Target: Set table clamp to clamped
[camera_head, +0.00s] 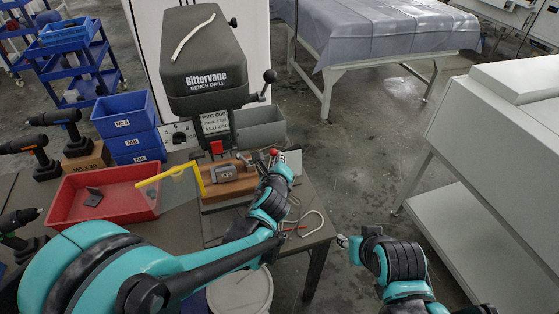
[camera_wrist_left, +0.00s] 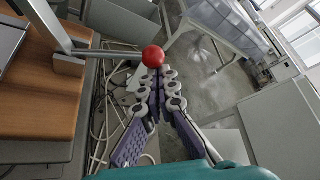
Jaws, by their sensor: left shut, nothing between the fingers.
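The bench drill (camera_head: 205,75) stands on the workbench, with its work table below the drill head. A red ball knob (camera_head: 273,152), seemingly the end of the table clamp's lever, shows at the right of the drill. My left gripper (camera_head: 281,160) is beside the knob, partly hidden by its own wrist. In the left wrist view the red knob (camera_wrist_left: 153,56) is right at the tips of my left gripper (camera_wrist_left: 158,75), which is shut with nothing between its fingers. Whether they touch is unclear. My right gripper (camera_head: 344,241) is off the bench's right edge; its fingers are too small to read.
A red tray (camera_head: 105,205) and blue bins (camera_head: 125,120) stand left of the drill. A yellow guard (camera_head: 170,175) sticks out over the work area. Loose hooks and cables (camera_head: 312,222) lie at the bench's right corner.

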